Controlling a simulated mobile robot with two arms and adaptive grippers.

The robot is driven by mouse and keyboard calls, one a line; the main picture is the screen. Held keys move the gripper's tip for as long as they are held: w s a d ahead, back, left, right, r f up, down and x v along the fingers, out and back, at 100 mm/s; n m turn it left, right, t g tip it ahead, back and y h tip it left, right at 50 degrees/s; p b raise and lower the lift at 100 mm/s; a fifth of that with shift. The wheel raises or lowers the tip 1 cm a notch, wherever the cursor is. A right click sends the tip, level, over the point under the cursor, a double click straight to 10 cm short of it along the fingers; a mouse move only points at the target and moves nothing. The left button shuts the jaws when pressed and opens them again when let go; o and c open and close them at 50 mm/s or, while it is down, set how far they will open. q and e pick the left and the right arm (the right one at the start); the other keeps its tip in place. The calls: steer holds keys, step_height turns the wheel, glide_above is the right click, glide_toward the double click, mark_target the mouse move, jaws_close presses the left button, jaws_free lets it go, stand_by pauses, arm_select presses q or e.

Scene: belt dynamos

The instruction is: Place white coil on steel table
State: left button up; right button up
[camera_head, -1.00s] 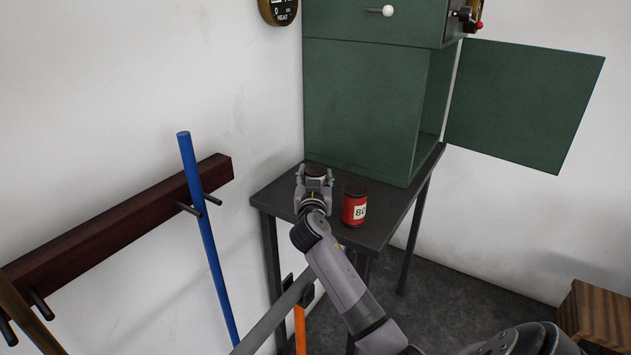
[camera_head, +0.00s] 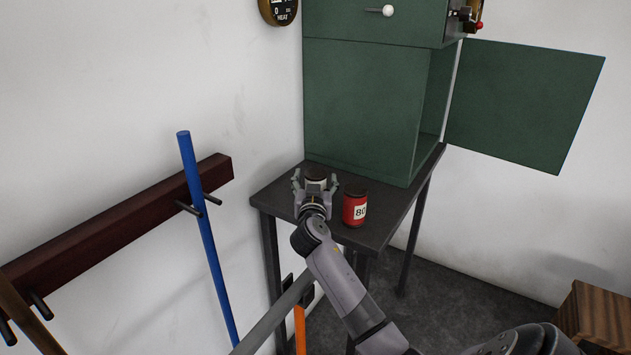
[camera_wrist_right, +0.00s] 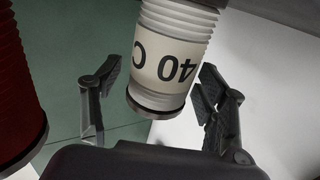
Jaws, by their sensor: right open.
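The white coil (camera_head: 317,181) stands on the steel table (camera_head: 385,226), near its left corner. In the right wrist view the coil (camera_wrist_right: 168,60) is a ribbed white cylinder with dark ends and a label reading "40 C", seen upside down. My right gripper (camera_head: 315,185) is open, with its fingers spread on either side of the coil. In the wrist view gaps show between the coil and both fingers. My left gripper is not in view.
A red coil (camera_head: 355,207) labelled 80 stands on the table just right of my right gripper. A green cabinet (camera_head: 365,105) with an open door (camera_head: 525,100) stands at the table's back. A blue pole (camera_head: 207,235) leans at a dark wall rack (camera_head: 120,222).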

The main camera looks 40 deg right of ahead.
steer(key=shift+a+r, duration=0.1)
steer(key=b+v, duration=0.1)
steer(key=v, duration=1.1)
